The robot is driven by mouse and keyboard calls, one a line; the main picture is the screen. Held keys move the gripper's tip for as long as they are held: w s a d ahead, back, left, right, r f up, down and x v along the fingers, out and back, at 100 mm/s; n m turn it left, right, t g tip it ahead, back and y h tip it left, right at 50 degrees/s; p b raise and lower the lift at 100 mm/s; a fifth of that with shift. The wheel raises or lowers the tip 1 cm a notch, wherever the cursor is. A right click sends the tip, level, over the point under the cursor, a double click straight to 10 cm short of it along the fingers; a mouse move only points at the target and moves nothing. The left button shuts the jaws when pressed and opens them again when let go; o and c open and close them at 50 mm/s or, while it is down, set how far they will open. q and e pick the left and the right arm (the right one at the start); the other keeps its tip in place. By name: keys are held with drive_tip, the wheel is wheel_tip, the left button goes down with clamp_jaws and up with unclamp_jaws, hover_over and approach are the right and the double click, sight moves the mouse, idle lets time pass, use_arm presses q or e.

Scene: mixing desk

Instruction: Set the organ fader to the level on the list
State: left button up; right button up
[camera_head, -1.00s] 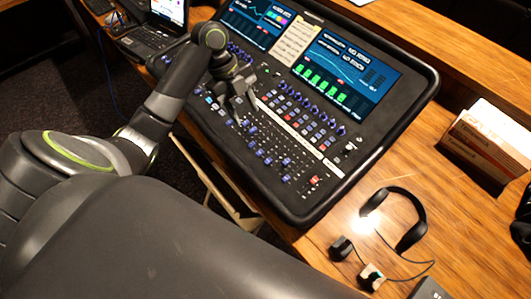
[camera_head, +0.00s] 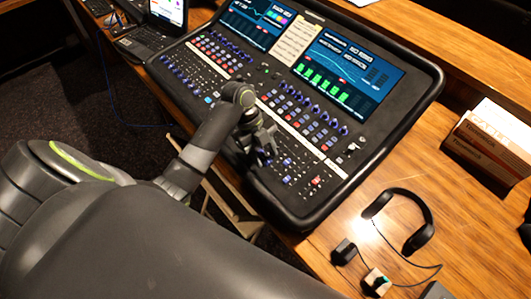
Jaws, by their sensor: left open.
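The mixing desk (camera_head: 215,113) lies on the wooden table, with rows of knobs, buttons and faders. A paper list (camera_head: 298,39) lies between its two screens; its writing is too small to read. My left gripper (camera_head: 268,158) is open over the lower middle of the desk, among the fader caps of the right-hand bank (camera_head: 300,170). The gripper and wrist hide some faders there. I cannot tell which fader is the organ one, or whether the fingers touch a cap. My right gripper does not show.
Black headphones (camera_head: 427,212) lie at the right, near small dark and tan blocks (camera_head: 376,281). Boxes or books (camera_head: 492,141) stand at the right edge. A laptop (camera_head: 150,42) is at the upper left. Bare wood lies right of the desk.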

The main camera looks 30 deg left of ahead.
sight(284, 153)
use_arm(q)
drive_tip(key=shift+d+f, duration=0.2)
drive_tip(key=shift+f, duration=0.25)
drive_tip(key=shift+c, duration=0.3)
clamp_jaws()
drive_tip(key=shift+w+d+r+b, duration=0.1)
drive_tip(key=shift+w+d+b, duration=0.2)
drive_tip(key=shift+w, duration=0.55)
drive_tip(key=shift+w+d+r+b, duration=0.15)
drive_tip(key=shift+w+d, duration=0.15)
drive_tip(key=shift+w, duration=0.6)
drive_tip(key=shift+w+d+r+b, duration=0.1)
drive_tip(key=shift+w+d+b, duration=0.2)
drive_tip(key=shift+w, duration=0.55)
drive_tip(key=shift+o, duration=0.3)
unclamp_jaws()
